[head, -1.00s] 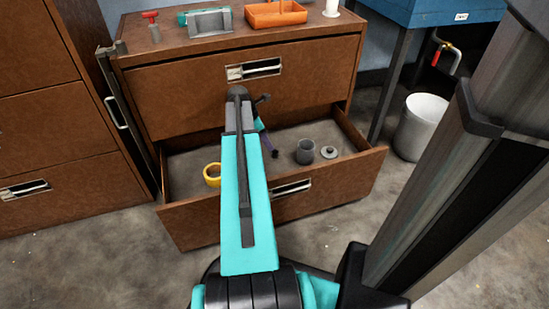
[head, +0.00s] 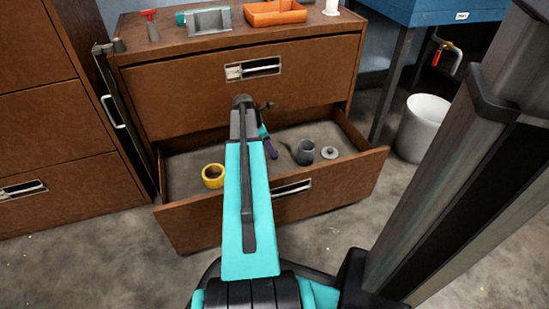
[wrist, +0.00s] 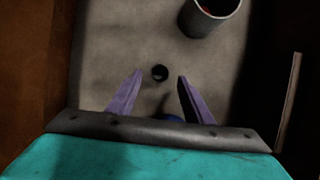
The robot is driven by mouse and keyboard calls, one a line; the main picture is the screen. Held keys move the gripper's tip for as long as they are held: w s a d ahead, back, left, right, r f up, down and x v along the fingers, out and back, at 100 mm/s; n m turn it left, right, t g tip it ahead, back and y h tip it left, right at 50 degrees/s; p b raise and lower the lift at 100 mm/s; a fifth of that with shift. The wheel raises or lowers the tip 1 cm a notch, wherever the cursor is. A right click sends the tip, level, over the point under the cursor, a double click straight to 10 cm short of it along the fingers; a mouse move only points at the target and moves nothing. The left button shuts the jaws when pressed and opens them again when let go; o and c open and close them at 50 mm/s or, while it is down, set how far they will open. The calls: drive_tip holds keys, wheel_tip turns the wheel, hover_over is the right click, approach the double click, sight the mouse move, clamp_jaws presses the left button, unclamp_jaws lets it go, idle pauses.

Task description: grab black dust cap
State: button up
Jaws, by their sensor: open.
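The black dust cap (wrist: 160,73) is a small round dark piece on the grey drawer floor in the wrist view. My gripper (wrist: 160,76) is open, with its two purple fingers pointing toward the cap. The cap shows in the gap between the fingertips, and nothing is held. How high the fingertips are above the floor is hard to tell. In the head view, the purple fingers (head: 271,149) reach into the open drawer (head: 225,212), left of the grey cup (head: 305,152). I cannot make out the cap in the head view.
The grey cup (wrist: 210,14) with something red inside stands beyond the cap to the right. A yellow ring (head: 213,176) and a grey disc with a knob (head: 329,153) lie in the drawer. A blue thing (wrist: 174,118) shows partly behind my gripper. The drawer walls surround my fingers.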

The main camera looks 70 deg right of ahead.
drive_tip(key=shift+b+x, duration=1.15)
drive_tip(key=shift+x, duration=0.85)
drive_tip(key=shift+w, duration=0.1)
drive_tip(key=c, duration=1.1)
